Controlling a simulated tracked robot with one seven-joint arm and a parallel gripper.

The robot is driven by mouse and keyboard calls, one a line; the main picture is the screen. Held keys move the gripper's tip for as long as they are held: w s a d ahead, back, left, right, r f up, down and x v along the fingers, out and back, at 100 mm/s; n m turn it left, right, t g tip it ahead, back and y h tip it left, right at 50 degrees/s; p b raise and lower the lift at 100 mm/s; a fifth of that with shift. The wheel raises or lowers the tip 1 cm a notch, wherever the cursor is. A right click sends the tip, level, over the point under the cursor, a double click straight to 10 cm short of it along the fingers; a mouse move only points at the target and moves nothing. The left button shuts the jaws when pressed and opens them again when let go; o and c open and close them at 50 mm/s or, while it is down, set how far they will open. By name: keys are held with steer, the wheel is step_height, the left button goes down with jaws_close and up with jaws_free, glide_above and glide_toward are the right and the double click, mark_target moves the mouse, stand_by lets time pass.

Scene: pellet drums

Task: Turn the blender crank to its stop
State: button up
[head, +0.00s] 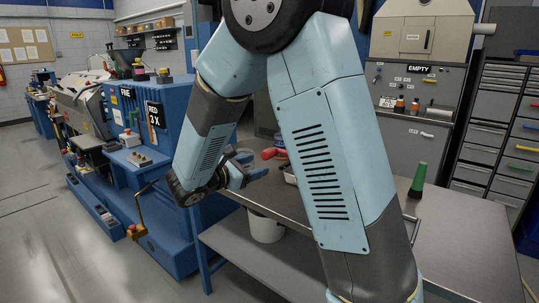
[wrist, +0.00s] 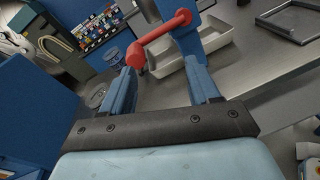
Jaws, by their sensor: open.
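A red handle (wrist: 163,37) with a rounded end, which looks like the blender crank, shows in the wrist view beside a blue upright part. It also shows in the head view as a small red shape (head: 270,153) above the bench. My gripper (wrist: 160,80) is open, its two blue fingers spread apart. The red handle lies ahead of and between the fingertips in the wrist picture; I see no clear contact. In the head view my gripper (head: 249,171) is just left of the red handle. My arm hides most of the blender.
A pale tray (wrist: 217,36) sits on the metal bench (head: 455,235) behind the handle. A white bucket (head: 265,228) is on the lower shelf. A blue machine (head: 175,125) marked "RED 3 X" stands left of my arm.

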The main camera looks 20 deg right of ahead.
mark_target(264, 155)
steer(key=w+a+f+n+t, duration=0.1)
steer(key=w+a+n+t, duration=0.1)
steer(key=a, duration=0.1)
steer(key=x, duration=1.3)
steer(key=shift+w+a, duration=0.1)
steer(key=shift+w, duration=0.25)
steer(key=shift+c, duration=0.2)
jaws_close()
